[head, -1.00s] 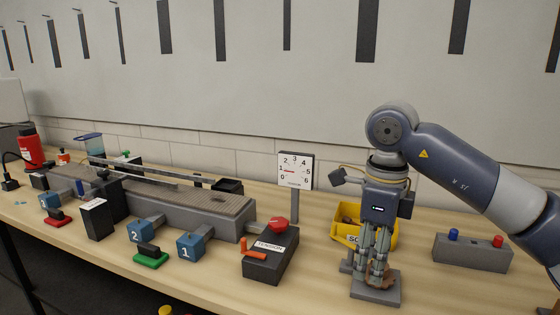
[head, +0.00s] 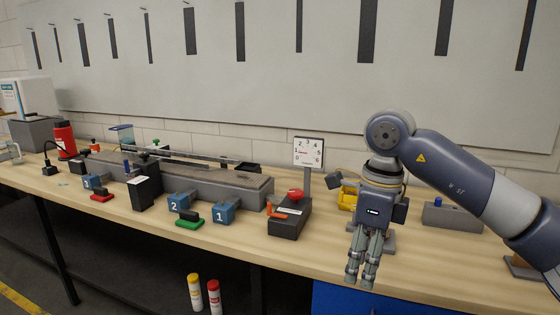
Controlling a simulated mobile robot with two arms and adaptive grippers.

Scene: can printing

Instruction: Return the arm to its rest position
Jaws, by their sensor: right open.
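My right gripper (head: 362,272) hangs from my blue-grey arm at the right of the head view, fingers pointing down over the front part of the bench. Its fingers are open with nothing between them. The arm comes in from the right edge. Behind the gripper, a yellow bin (head: 347,197) and a grey stand are partly hidden by it. My left gripper is not in view.
The wooden bench (head: 130,222) holds a conveyor (head: 232,190), blue blocks marked 1 (head: 223,212) and 2 (head: 179,203), a black control box (head: 288,220) with a red knob, a dial (head: 308,152) and a grey button box (head: 452,215). Yellow and red cans stand below the front edge.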

